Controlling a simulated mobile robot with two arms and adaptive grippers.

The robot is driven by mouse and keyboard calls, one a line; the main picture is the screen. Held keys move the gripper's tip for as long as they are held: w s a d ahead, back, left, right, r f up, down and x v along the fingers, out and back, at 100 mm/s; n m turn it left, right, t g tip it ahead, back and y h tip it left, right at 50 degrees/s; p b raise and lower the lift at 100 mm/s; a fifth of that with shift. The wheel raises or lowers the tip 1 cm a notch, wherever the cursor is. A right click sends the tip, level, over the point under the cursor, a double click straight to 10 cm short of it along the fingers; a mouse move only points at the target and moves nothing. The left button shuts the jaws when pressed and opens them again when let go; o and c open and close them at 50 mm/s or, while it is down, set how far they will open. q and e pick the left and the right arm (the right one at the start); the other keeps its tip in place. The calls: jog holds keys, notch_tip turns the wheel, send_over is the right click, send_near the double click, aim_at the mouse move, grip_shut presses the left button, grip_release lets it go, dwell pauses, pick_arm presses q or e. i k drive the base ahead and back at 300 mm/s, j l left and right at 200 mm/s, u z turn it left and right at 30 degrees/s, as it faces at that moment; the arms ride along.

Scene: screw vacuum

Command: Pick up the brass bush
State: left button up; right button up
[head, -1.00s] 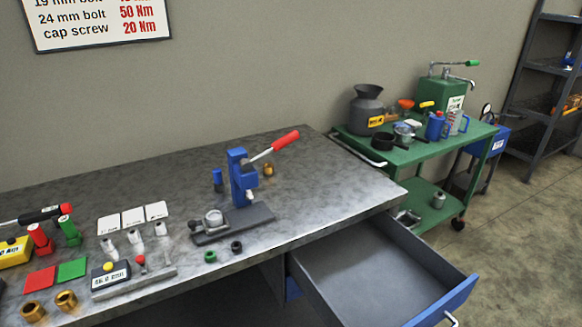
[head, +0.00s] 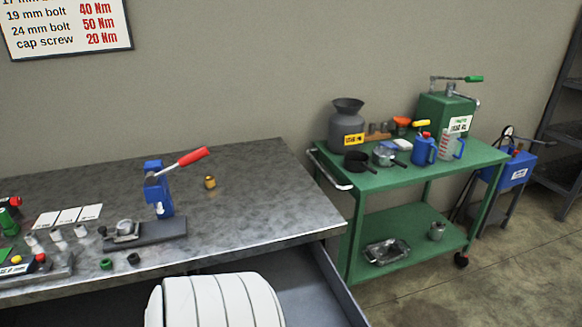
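A small brass-coloured piece (head: 210,182), which looks like the brass bush, stands on the grey workbench (head: 255,215). It is behind and to the right of the blue lever press (head: 158,190) with its red handle. Clear bench top surrounds it, and nothing touches it. Neither gripper is in view. A white, ribbed rounded part of my own arm shows at the bottom, over the open drawer.
The open drawer (head: 338,295) juts from the bench front. Small rings and metal parts lie at the bench's left front. A green cart (head: 400,180) with a grey can (head: 346,128), jugs and a green pump stands to the right.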

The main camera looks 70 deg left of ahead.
aim_at(209, 184)
jog(key=i+l+z, duration=0.1)
jog(key=i, duration=0.25)
jog(key=i+l+z, duration=0.1)
jog(key=i, duration=0.3)
jog(key=i+u, duration=0.25)
jog(key=u, duration=0.25)
jog(key=i+u, duration=0.2)
jog(key=u, duration=0.3)
jog(key=i+l+u, duration=0.15)
jog(key=u, duration=0.3)
jog(key=i+u, duration=0.15)
jog(key=u, duration=0.3)
jog(key=i+l+u, duration=0.1)
jog(key=u, duration=0.3)
jog(key=i+l+u, duration=0.1)
jog(key=u, duration=0.35)
jog(key=i+l+u, duration=0.1)
jog(key=u, duration=0.3)
jog(key=l+u, duration=0.2)
jog(key=u, duration=0.25)
jog(key=i, duration=0.05)
